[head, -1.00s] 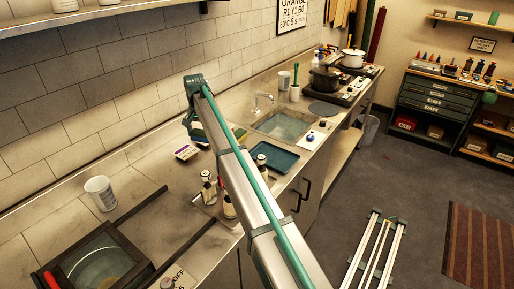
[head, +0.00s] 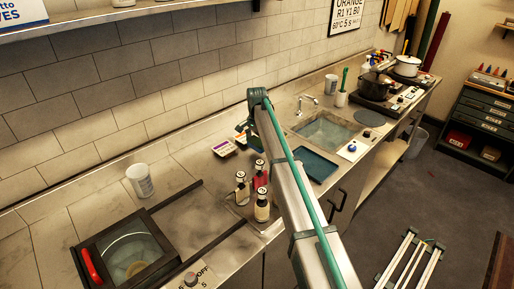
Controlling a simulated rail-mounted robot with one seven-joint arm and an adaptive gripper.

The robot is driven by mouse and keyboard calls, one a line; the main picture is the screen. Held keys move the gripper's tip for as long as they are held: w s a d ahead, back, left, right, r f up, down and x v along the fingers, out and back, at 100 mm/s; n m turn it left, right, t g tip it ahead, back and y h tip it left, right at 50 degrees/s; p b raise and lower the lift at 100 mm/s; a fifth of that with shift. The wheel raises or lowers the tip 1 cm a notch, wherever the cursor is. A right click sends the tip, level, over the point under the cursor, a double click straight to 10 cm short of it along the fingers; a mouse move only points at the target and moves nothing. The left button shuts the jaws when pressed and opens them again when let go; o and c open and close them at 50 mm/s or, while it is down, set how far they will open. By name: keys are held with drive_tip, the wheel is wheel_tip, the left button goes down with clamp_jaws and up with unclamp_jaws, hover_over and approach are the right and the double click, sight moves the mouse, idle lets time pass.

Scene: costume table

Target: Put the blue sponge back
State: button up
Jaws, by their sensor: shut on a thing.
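My gripper (head: 245,128) hangs at the far end of my arm, above the counter between the purple-labelled pack and the sink. It is small in the head view and partly hidden by my arm. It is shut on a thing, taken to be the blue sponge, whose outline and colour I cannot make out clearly. A small green and yellow patch (head: 240,139) shows just below the gripper; I cannot tell whether it touches it.
A purple-labelled pack (head: 224,148) lies near the gripper. The sink (head: 325,131) and a dark blue tray (head: 315,166) are to its right.

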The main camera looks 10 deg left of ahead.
sight(257, 148)
drive_tip(key=shift+f+p, duration=0.4)
drive_tip(key=shift+f, duration=1.2)
drive_tip(key=shift+f, duration=0.1)
drive_tip(key=o, duration=1)
wheel_tip(257, 148, up, 12)
drive_tip(key=b, duration=0.3)
